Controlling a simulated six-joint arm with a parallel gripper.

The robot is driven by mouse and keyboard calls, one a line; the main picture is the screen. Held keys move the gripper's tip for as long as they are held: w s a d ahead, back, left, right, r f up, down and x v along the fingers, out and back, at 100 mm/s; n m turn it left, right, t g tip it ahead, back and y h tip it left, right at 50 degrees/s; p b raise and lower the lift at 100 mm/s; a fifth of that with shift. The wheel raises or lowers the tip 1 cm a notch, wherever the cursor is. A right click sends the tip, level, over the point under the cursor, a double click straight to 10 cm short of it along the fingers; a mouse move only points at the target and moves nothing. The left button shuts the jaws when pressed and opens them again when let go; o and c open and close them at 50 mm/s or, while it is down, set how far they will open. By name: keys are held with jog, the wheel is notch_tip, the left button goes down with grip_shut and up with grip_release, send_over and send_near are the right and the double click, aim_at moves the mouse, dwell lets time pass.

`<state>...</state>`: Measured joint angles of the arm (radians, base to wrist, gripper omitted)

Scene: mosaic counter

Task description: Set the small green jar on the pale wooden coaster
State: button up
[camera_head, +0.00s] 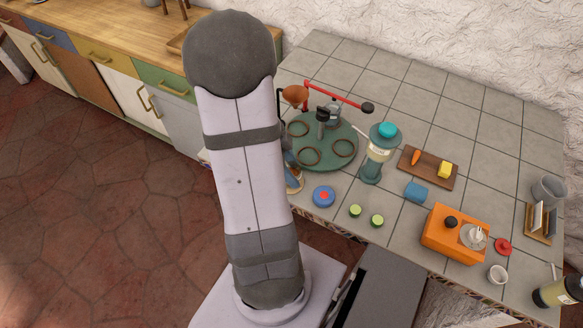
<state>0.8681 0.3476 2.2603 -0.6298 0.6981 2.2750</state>
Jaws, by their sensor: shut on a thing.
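My arm fills the middle of the head view, and my gripper is hidden behind its thick upper link. Whatever it holds cannot be seen. Two small green round pieces, one on the left (355,211) and one on the right (377,221), sit near the counter's front edge; they are too small to tell whether either is a jar. No pale wooden coaster can be made out clearly. A tan-edged thing (297,185) shows partly beside my arm, mostly covered.
A green round stand (325,157) with dark rings and a red lever (340,97) is behind. A teal-lidded jar (381,150), wooden board (430,167), blue round piece (324,196) and orange box (453,235) stand nearby. The back right tiles are clear.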

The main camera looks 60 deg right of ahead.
jog(key=shift+f, duration=0.2)
jog(key=o, duration=1.2)
jog(key=shift+c, duration=0.2)
jog(key=shift+r, duration=0.2)
jog(key=b+v, duration=0.1)
jog(key=v, duration=1.1)
jog(key=shift+b, duration=0.4)
jog(key=shift+a, duration=0.1)
